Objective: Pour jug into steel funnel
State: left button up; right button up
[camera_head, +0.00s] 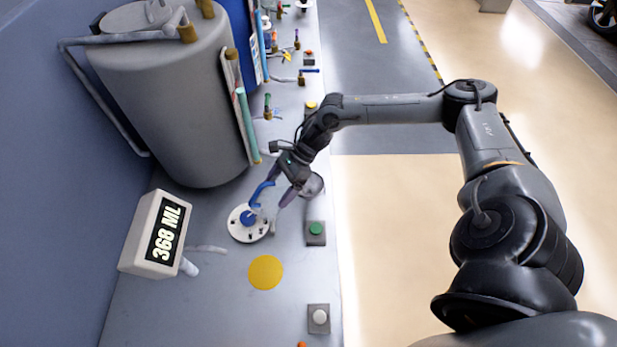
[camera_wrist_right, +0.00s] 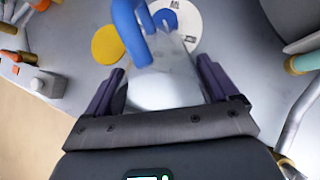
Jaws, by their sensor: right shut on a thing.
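My right gripper (camera_head: 277,203) reaches in from the right, low over the grey bench. In the right wrist view its two dark purple fingers (camera_wrist_right: 160,88) are closed around a clear jug (camera_wrist_right: 158,65). The jug has a blue handle (camera_wrist_right: 133,30), which also shows in the head view (camera_head: 261,190). The jug's clear body is hard to make out in the head view. A white disc with a blue centre (camera_head: 236,230) lies just below and left of the gripper; it shows beyond the jug in the wrist view (camera_wrist_right: 188,22). I cannot pick out the steel funnel for certain. My left gripper is not in view.
A display reading 368 ML (camera_head: 160,234) stands left of the disc. A yellow round mark (camera_head: 265,272) is clear. A large grey tank (camera_head: 170,110) stands close behind. A green button box (camera_head: 316,232) and a white one (camera_head: 318,318) line the bench's right edge.

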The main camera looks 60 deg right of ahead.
aim_at(259, 188)
jog(key=shift+w+a+r+g+h+p, duration=0.3)
jog(key=shift+w+a+r+h+p, duration=0.1)
jog(key=shift+a+h+p, duration=0.25)
jog(key=r+h+p, duration=0.1)
jog(key=a+g+h+p, duration=0.1)
jog(key=w+a+r+h+p, duration=0.1)
jog(key=p, duration=0.1)
jog(key=shift+a+r, duration=0.15)
jog(key=shift+r, duration=0.15)
jog(key=shift+w+a+r+g+h+p, duration=0.15)
jog(key=shift+w+a+g+h+p, duration=0.1)
jog(key=shift+a+g+h+p, duration=0.7)
jog(key=shift+d+h+p, duration=0.15)
jog(key=shift+h+p, duration=0.35)
jog(key=shift+p, duration=0.6)
jog(key=shift+w, duration=0.1)
